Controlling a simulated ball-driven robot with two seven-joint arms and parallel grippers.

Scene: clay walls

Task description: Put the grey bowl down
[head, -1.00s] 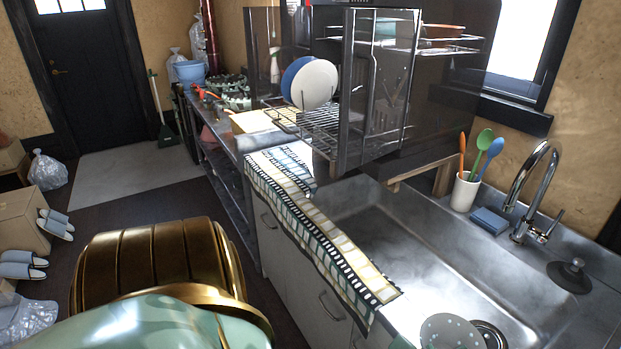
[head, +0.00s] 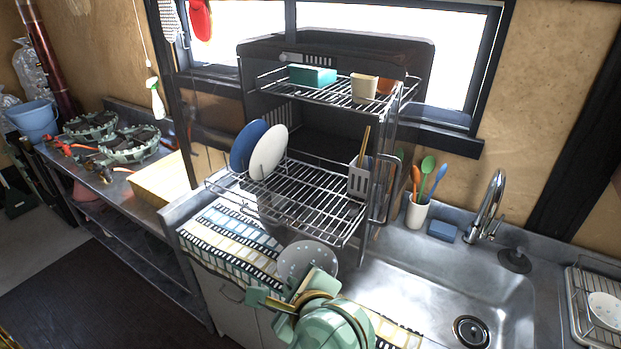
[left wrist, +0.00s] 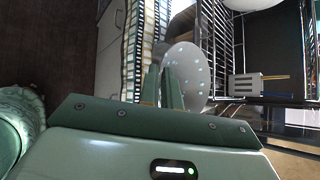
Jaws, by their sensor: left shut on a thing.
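The grey bowl (head: 308,258) has pale dots and is tilted. It is over the patterned cloth (head: 228,240), in front of the wire dish rack; I cannot tell whether it touches anything. My left gripper (head: 298,284) is shut on it, covering its near, lower part. In the left wrist view the bowl (left wrist: 190,75) stands at the tips of the fingers (left wrist: 162,75), with its dotted face showing. My right gripper is in neither view.
The dish rack (head: 310,197) holds a blue and a white plate (head: 268,152) and a cutlery holder (head: 359,181). The sink (head: 430,290) lies to the right, with a tap (head: 488,205) and a utensil cup (head: 417,212) behind it. Bare cloth shows left of the bowl.

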